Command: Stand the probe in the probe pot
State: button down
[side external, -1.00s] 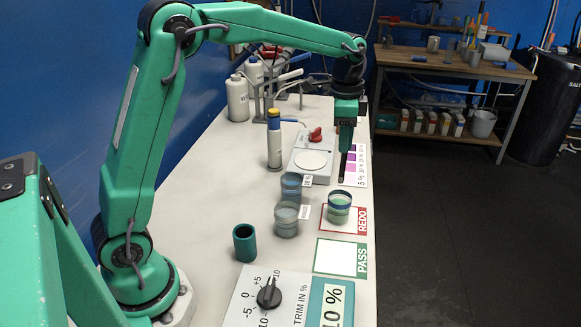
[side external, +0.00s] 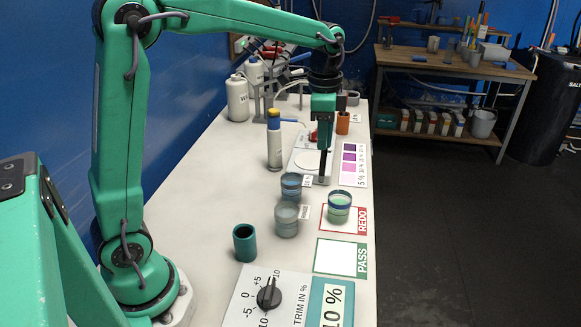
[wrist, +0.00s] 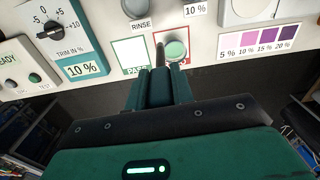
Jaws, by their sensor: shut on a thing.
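My gripper (side external: 324,140) is shut on the probe (side external: 322,166), a thin dark rod that points down from the jaws. The probe hangs above the right part of the bench, in front of the white device, and I cannot tell its height. In the wrist view my gripper (wrist: 158,75) shows the probe (wrist: 159,48) sticking out past the fingers. A teal, open-topped pot (side external: 245,244), which looks like the probe pot, stands upright at the front left, apart from the gripper. No rod shows in it. It is not clearly seen in the wrist view.
A blue-grey cup (side external: 291,187) and the rinse cup (side external: 286,222) stand between the gripper and the teal pot. A green-filled cup (side external: 340,208) stands on the REDO card. A bottle (side external: 274,140), an orange cup (side external: 343,122) and the trim panel (side external: 245,300) are nearby.

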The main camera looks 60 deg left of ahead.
jog(key=s+a, duration=0.1)
jog(key=s, duration=1.8)
jog(key=shift+s+g, duration=0.3)
jog(key=shift+f, duration=0.25)
notch_tip(320, 180, down, 12)
jog(key=shift+a+r, duration=0.15)
jog(key=shift+r, duration=0.05)
dwell(0.7)
jog(key=shift+s, duration=0.1)
jog(key=c, duration=1.1)
grip_release()
